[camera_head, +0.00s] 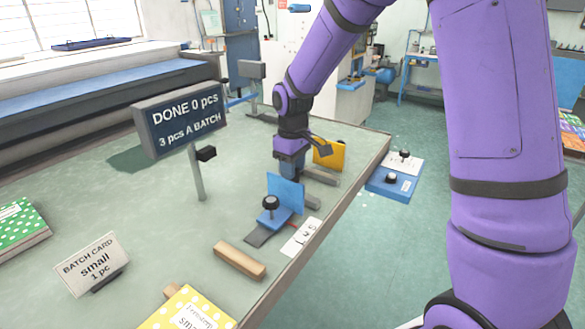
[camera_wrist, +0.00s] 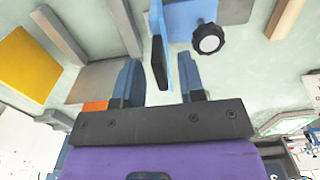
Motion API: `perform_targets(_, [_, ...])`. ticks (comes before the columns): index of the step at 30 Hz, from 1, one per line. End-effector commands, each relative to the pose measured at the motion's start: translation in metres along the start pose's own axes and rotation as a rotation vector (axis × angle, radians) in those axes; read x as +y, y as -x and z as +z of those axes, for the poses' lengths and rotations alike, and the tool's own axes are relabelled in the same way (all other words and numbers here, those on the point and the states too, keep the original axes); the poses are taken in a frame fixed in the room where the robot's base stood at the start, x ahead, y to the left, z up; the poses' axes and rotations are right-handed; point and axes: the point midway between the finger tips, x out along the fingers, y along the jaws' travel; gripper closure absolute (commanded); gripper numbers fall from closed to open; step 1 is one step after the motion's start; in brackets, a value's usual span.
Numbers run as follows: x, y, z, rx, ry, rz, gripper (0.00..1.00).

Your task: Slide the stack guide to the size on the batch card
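The stack guide (camera_head: 286,192) is an upright blue plate on a blue base with a black knob (camera_head: 270,203), on a dark rail at the table's right side. It also shows at the top of the wrist view (camera_wrist: 185,18). A white size strip (camera_head: 303,237) lies beside it; its letters are too small to read surely. The batch card (camera_head: 93,264) reads "small, 1 pc". My gripper (camera_head: 291,176) is just behind the blue plate in the head view. In the wrist view its fingers (camera_wrist: 162,85) are apart, with the plate's dark-edged end ahead between them; contact is unclear.
A yellow plate (camera_head: 329,155) stands behind my gripper. A wooden bar (camera_head: 240,260) and a yellow dotted packet (camera_head: 187,310) lie nearer the front. A display (camera_head: 182,118) on a post reads "DONE 0 pcs, 3 pcs a batch". The table's middle is clear.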

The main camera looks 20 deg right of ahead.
Motion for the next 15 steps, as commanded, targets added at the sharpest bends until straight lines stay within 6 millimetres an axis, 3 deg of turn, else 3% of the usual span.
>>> perform_targets(10, [-0.0002, -0.0045, 0.0000, 0.000, 0.000, 0.000, 0.64])
perform_targets(11, [-0.0002, -0.0045, 0.0000, 0.000, 0.000, 0.000, 0.66])
perform_targets(15, [-0.0002, -0.0043, -0.0001, 0.000, 0.000, 0.000, 0.98])
